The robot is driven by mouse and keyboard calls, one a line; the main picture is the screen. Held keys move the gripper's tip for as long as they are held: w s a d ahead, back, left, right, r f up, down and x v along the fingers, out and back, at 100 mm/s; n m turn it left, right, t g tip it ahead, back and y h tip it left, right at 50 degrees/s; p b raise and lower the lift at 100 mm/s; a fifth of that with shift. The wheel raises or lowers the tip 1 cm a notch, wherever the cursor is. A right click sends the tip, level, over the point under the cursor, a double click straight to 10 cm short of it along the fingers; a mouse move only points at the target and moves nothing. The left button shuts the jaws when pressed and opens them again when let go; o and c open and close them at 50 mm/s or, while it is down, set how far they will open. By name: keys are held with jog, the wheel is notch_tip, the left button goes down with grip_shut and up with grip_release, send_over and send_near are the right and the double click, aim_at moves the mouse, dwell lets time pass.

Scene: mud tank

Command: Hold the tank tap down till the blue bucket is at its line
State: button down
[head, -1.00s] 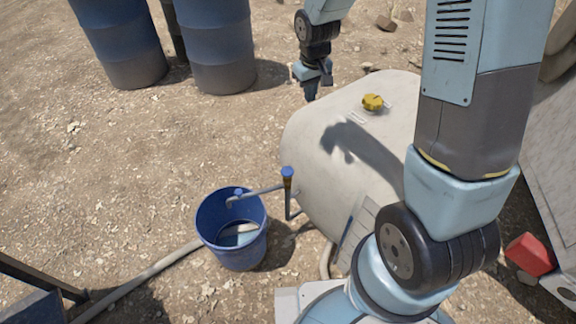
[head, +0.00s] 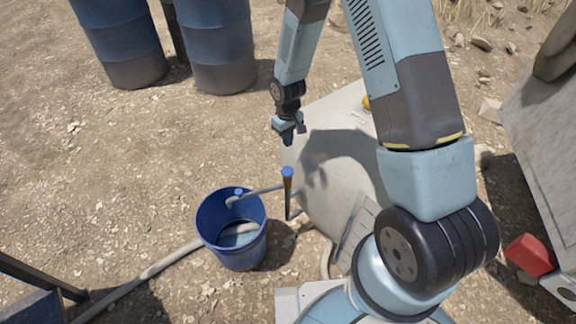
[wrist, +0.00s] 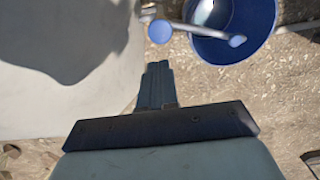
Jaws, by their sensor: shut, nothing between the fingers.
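The blue bucket (head: 231,228) stands upright on the ground under the tap's spout, with some greyish water low inside it. It also shows at the top of the wrist view (wrist: 240,45). The tank tap (head: 287,174) has a blue round top and a pipe bending out over the bucket. Its blue top shows in the wrist view (wrist: 159,32). The pale tank (head: 325,150) lies behind the tap, partly hidden by my arm. My gripper (head: 287,138) is shut and empty, above the tap's top and apart from it. A line in the bucket cannot be made out.
Blue drums (head: 215,45) stand at the back left. A red block (head: 530,255) lies at the right beside a slanted grey slab (head: 545,150). A hose (head: 140,280) runs along the ground left of the bucket.

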aim_at(288, 171)
jog(key=shift+f, duration=0.15)
notch_tip(288, 171, down, 14)
jog(key=shift+r, duration=0.15)
dwell(0.5)
dwell(0.3)
jog(key=shift+f, duration=0.85)
jog(key=shift+s+d+f, duration=0.1)
jog(key=shift+s+f, duration=0.05)
jog(key=shift+s, duration=0.15)
dwell(5.1)
